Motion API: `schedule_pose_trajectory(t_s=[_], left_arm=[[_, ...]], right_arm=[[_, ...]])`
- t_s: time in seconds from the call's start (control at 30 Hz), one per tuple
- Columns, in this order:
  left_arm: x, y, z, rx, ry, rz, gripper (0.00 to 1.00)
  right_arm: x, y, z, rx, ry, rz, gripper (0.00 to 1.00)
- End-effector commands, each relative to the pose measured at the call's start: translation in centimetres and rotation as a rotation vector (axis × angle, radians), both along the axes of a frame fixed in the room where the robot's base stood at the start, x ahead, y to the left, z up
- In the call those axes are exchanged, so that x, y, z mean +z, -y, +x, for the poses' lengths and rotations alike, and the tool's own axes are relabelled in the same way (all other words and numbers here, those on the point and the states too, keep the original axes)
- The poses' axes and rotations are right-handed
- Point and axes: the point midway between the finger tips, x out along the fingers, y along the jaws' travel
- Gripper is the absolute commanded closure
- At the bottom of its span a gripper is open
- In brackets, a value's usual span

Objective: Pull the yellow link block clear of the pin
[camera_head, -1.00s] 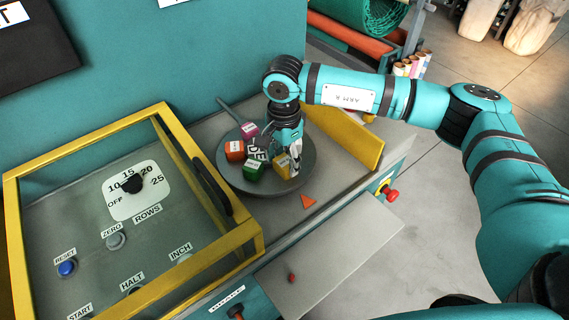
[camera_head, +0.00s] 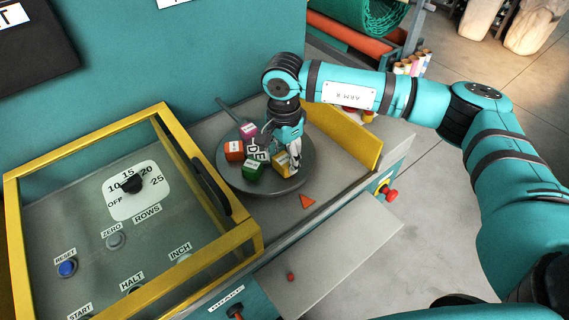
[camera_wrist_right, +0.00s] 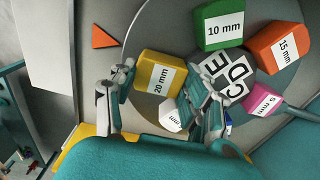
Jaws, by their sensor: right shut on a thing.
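The yellow link block (camera_head: 282,164), labelled 20 mm, sits at the right of a round grey dish (camera_head: 228,180). It also shows in the right wrist view (camera_wrist_right: 152,84), between the fingers of my right gripper (camera_wrist_right: 160,80). My right gripper (camera_head: 288,158) reaches down from above and is shut on this block. A lettered black-and-white piece (camera_wrist_right: 223,80) lies beside it, partly behind a finger. I cannot make out the pin. My left gripper is not in view.
Green (camera_wrist_right: 222,22), orange (camera_wrist_right: 277,47) and pink (camera_wrist_right: 262,102) blocks share the dish, and a white one (camera_wrist_right: 170,115) is partly hidden. A yellow guard (camera_head: 355,140) stands right of the dish. A yellow-framed control panel (camera_head: 245,245) stands left. An orange triangle (camera_head: 307,201) lies in front.

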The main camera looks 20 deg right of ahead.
Motion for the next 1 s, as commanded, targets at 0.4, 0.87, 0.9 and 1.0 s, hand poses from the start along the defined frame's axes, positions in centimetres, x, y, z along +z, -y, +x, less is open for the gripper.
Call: schedule_pose_trajectory(t_s=[0.4,0.87,0.9,1.0], left_arm=[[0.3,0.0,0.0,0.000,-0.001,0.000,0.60],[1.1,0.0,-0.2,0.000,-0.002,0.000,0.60],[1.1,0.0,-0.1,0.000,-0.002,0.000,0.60],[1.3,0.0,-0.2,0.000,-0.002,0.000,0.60]], right_arm=[[1.4,-0.2,0.6,-0.002,0.024,0.011,1.00],[3.5,-0.1,0.3,-0.001,0.013,0.007,1.00],[3.6,-0.1,0.3,-0.001,0.012,0.007,1.00],[4.1,-0.1,0.3,-0.001,0.010,0.006,1.00]])
